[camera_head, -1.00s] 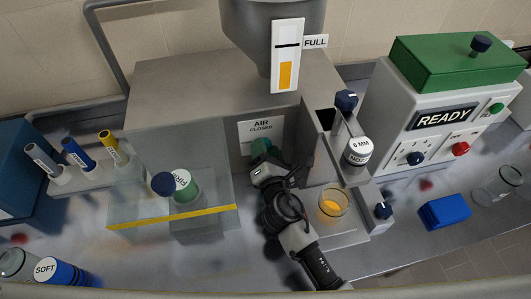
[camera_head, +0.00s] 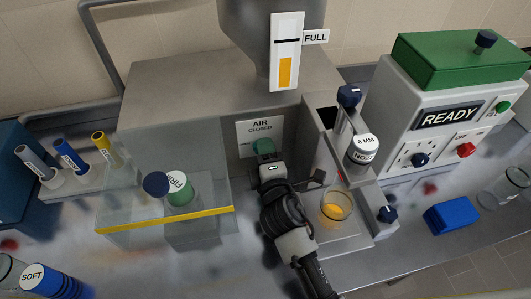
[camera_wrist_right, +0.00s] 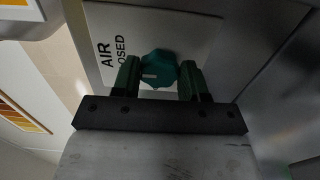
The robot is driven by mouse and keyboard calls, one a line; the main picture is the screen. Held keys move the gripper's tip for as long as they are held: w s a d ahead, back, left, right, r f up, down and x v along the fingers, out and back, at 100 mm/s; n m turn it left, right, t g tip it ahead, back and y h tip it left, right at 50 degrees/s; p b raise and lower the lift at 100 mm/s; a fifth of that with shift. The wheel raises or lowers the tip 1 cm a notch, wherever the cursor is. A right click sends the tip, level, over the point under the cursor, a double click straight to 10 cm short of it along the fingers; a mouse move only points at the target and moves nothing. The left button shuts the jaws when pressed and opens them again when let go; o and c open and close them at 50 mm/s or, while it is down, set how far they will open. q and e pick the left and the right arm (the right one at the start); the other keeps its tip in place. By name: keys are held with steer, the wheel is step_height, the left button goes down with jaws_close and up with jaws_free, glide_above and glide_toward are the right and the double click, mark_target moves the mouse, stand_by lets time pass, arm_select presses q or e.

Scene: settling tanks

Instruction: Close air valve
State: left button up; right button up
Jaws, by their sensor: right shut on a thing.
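My right gripper (camera_head: 266,158) reaches up to the knob from the front. In the right wrist view the knob (camera_wrist_right: 158,68) sits between the two dark green fingers of my right gripper (camera_wrist_right: 160,78), which is shut on it. A short pale mark shows on the knob's face. The fingers partly hide its sides. My left gripper is not in view.
Left is a clear guard with a yellow strip (camera_head: 165,220). A READY control box (camera_head: 440,125) and blue block (camera_head: 452,215) are further right.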

steer(key=shift+m, duration=0.3)
steer(key=o, duration=0.9)
